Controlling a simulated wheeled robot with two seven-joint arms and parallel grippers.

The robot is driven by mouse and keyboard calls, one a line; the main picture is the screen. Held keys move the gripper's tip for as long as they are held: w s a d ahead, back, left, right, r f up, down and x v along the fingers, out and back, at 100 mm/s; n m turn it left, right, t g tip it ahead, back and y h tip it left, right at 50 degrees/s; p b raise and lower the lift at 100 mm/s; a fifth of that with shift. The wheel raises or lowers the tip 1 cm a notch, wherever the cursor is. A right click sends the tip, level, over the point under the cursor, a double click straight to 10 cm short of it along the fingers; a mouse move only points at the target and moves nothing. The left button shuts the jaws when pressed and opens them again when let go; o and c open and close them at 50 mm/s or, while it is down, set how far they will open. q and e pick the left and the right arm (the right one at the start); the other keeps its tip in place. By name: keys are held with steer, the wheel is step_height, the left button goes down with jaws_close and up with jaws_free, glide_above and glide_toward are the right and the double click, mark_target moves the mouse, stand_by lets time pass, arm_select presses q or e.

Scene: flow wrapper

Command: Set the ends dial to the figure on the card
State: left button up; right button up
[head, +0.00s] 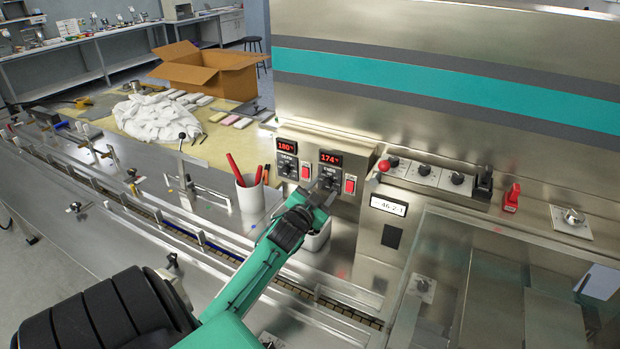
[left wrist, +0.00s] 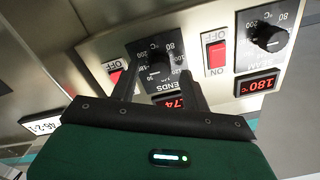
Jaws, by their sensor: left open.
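The ends dial (left wrist: 157,68) is a dark knob on a scaled plate, with a red display (left wrist: 168,104) beside it; that display (head: 330,158) reads 174 °C in the head view. My left gripper (left wrist: 160,78) is open, one finger on each side of the dial; I cannot tell if either touches it. In the head view the left gripper (head: 326,192) reaches the panel and partly covers the dial. A white label (head: 388,205) on the machine seems to read A6-2-1. I cannot make out a card with a temperature figure. My right gripper is not in view.
A second dial (left wrist: 266,38) has a display (left wrist: 257,85) reading 180 °C. Red rocker switches (left wrist: 216,52) (head: 350,185) sit beside the dials. A pen cup (head: 250,194) stands left of my arm. A red knob (head: 384,165) and several black knobs line the ledge at right.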

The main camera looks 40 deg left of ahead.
arm_select(q)
steer(key=b+v, duration=0.3)
steer(key=v, duration=1)
steer(key=shift+w, duration=0.1)
